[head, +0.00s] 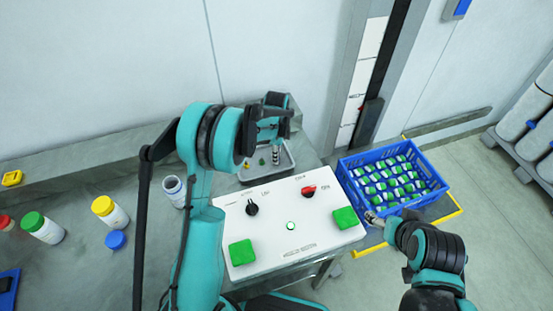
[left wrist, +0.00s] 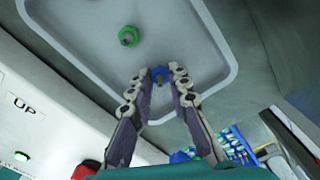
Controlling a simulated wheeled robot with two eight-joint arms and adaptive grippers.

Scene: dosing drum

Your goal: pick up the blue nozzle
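The blue nozzle (left wrist: 159,73) lies in the grey tray (left wrist: 75,70), near the tray's edge. My left gripper (left wrist: 159,71) points at it with fingers apart, one on each side of the nozzle. I see no clear contact between fingers and nozzle. In the head view my left gripper (head: 276,157) is over the grey tray (head: 287,167), and the blue nozzle cannot be made out there. A green nozzle (left wrist: 128,36) lies farther in the tray. My right gripper (head: 372,217) is beside the blue crate; its fingers are too small to judge.
A white control panel (head: 290,260) with knobs and green buttons stands in front of the tray. A blue crate (head: 362,193) of green-capped bottles is at the right. Bottles (head: 42,228) and a blue lid (head: 116,240) stand on the left of the table.

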